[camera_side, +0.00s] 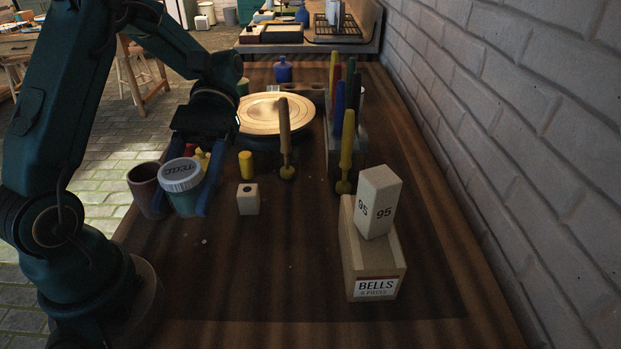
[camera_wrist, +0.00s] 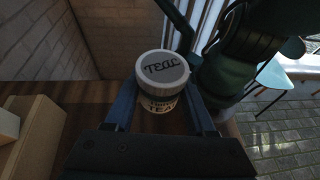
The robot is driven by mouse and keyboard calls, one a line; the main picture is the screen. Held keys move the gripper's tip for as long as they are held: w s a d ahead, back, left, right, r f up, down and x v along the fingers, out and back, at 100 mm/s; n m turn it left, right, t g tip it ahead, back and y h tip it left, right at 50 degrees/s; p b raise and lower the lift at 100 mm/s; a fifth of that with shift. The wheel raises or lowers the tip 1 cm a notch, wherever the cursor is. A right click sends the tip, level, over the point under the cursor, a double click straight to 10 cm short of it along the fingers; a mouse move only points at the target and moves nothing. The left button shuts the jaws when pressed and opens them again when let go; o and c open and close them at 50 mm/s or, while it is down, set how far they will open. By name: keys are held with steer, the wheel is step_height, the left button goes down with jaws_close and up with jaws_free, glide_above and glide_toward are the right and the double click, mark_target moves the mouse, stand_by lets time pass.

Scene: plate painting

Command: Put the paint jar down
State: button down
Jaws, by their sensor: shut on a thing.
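The paint jar (camera_side: 181,176) has a pale lid with dark lettering and a teal body. In the wrist view the jar (camera_wrist: 163,68) sits upright between the two blue fingers, its label partly showing. My gripper (camera_side: 190,203) is shut on it at the left side of the table. In the wrist view my gripper (camera_wrist: 160,106) has a finger on each side of the jar. I cannot tell whether the jar's base touches the table.
A brown cup (camera_side: 146,188) stands close left of the jar. To the right are a small pale block (camera_side: 248,199), a yellow cylinder (camera_side: 246,164) and upright brushes (camera_side: 286,140). A round plate (camera_side: 268,112) lies behind. A box marked BELLS (camera_side: 372,262) stands at right; the front table is clear.

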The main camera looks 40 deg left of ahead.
steer(key=w+d+r+n+t+h, duration=0.3)
steer(key=w+r+n+t+h, duration=0.15)
steer(key=r+n+t, duration=0.25)
glide_above(288, 325)
step_height(288, 325, down, 18)
steer(key=shift+s+r, duration=0.1)
steer(key=shift+r, duration=0.05)
steer(key=shift+f, duration=2)
steer(key=shift+f, duration=0.1)
steer(key=shift+c, duration=1.2)
jaws_free()
